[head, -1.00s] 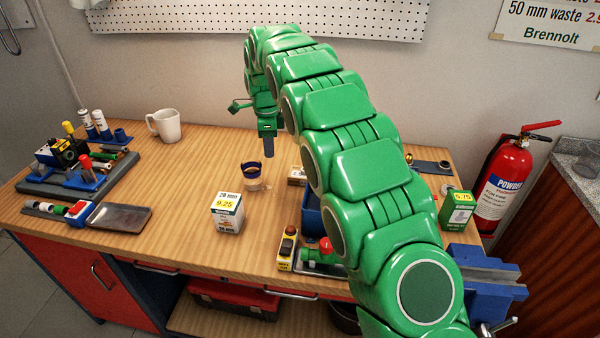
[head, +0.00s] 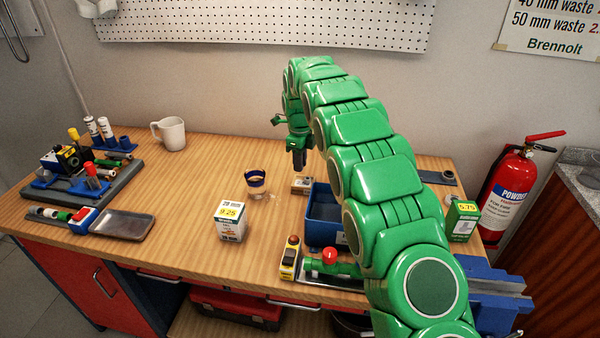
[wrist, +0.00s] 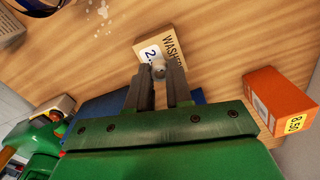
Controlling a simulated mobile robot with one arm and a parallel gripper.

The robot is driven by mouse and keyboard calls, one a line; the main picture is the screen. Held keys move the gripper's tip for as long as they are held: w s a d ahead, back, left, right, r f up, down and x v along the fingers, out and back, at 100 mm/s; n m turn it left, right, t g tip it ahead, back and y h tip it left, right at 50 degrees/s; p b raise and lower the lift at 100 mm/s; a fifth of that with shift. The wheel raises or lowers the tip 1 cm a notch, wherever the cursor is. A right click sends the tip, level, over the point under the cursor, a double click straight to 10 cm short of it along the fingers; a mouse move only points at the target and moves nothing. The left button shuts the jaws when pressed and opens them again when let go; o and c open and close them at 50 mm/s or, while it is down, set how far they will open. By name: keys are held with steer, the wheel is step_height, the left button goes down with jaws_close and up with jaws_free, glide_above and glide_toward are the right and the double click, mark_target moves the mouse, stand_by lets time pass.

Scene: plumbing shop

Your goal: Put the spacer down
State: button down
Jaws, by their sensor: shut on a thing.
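The spacer (wrist: 158,69) shows in the wrist view as a small grey piece between the fingertips. My gripper (wrist: 158,80) is shut on it, pointing down. In the head view my gripper (head: 299,160) hangs above the workbench, near a small washer box (head: 301,185). In the wrist view that washer box (wrist: 163,42) lies just beyond the fingertips. The spacer is too small to make out in the head view.
A blue bin (head: 322,222) stands just right of the washer box. An orange box (wrist: 280,100) shows in the wrist view. Bare wood lies around the cup.

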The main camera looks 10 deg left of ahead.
mark_target(300, 180)
steer(key=shift+f, duration=2.1)
steer(key=shift+f, duration=0.1)
steer(key=c, duration=1)
jaws_free()
steer(key=shift+c, duration=0.2)
step_height(300, 180, up, 11)
steer(key=shift+r, duration=0.6)
steer(key=shift+o, duration=0.5)
